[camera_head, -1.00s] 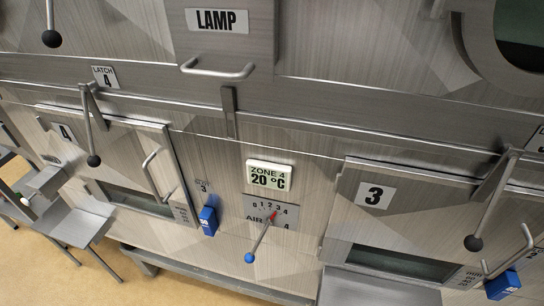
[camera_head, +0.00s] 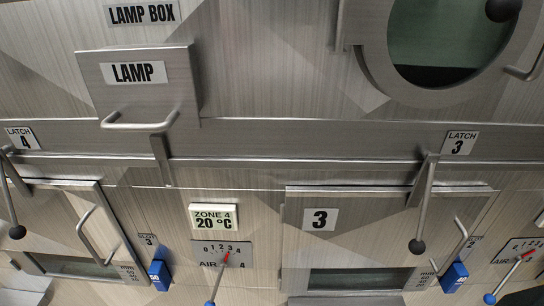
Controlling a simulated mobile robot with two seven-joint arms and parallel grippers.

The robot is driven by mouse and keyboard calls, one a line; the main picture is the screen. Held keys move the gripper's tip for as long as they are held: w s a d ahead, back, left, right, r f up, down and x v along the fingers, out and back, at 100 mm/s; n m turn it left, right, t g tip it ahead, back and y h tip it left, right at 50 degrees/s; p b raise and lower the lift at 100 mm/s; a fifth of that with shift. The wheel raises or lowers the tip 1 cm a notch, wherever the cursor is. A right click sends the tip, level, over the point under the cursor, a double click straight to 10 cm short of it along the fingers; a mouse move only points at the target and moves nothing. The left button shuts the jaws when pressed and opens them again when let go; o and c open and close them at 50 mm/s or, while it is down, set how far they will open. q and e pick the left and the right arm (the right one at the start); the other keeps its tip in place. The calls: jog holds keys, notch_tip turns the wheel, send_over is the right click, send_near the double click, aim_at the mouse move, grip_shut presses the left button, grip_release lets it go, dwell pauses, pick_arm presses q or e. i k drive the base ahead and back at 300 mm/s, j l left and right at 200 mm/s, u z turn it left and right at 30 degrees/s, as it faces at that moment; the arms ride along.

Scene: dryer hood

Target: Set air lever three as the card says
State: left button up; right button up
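A second air plate (camera_head: 503,254) is at the right edge in the head view. Its lever (camera_head: 507,280) has a red pointer at the scale and slants down left to a blue ball. The number on this plate is too small to read surely. The air plate marked 4 (camera_head: 207,251) is left of centre under the zone 4 display, with a lever (camera_head: 218,280) whose red pointer is near the 3. No setting card can be made out. Neither of my grippers is in view.
Door 3 (camera_head: 395,222) stands shut between the air plates, with latch 3 (camera_head: 423,200) hanging down over it. Blue blocks (camera_head: 160,275) and (camera_head: 454,277) stick out low on the panel. The lamp box (camera_head: 140,75) and a round window (camera_head: 450,40) are above.

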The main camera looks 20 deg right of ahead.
aim_at(490, 299)
jog(key=z, duration=2.3)
